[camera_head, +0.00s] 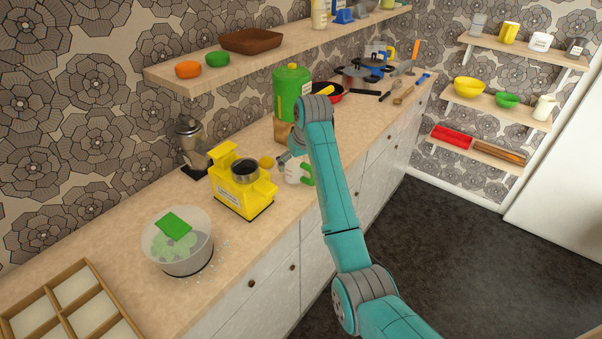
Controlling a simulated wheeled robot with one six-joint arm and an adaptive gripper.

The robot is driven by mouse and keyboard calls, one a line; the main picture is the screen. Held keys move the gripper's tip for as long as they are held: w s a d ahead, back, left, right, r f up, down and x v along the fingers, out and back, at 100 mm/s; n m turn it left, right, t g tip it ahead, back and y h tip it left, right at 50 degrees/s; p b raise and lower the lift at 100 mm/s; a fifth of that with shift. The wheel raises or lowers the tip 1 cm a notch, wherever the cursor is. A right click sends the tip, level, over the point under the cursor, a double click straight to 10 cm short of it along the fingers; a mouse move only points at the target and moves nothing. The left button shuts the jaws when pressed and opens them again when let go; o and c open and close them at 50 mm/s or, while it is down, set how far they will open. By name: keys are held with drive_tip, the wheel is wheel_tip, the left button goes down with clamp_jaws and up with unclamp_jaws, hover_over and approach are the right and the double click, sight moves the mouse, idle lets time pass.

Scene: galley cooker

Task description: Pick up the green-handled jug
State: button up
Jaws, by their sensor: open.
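The green-handled jug (292,174) is a small pale jug with a bright green handle on its right side. It stands near the front edge of the counter, just right of the yellow machine. My gripper (284,158) is small and grey in this view, at the jug's upper left, and is open. The gripper and my arm hide part of the jug's top. I cannot tell whether the fingers touch the jug.
A yellow machine (236,195) and a small yellow cup (266,162) stand left of the jug. A large green canister (291,88) stands behind. A clear bowl (178,255) is at the front left. The counter edge is close.

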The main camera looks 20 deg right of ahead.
drive_tip(key=shift+x, duration=1.2)
drive_tip(key=c, duration=1.3)
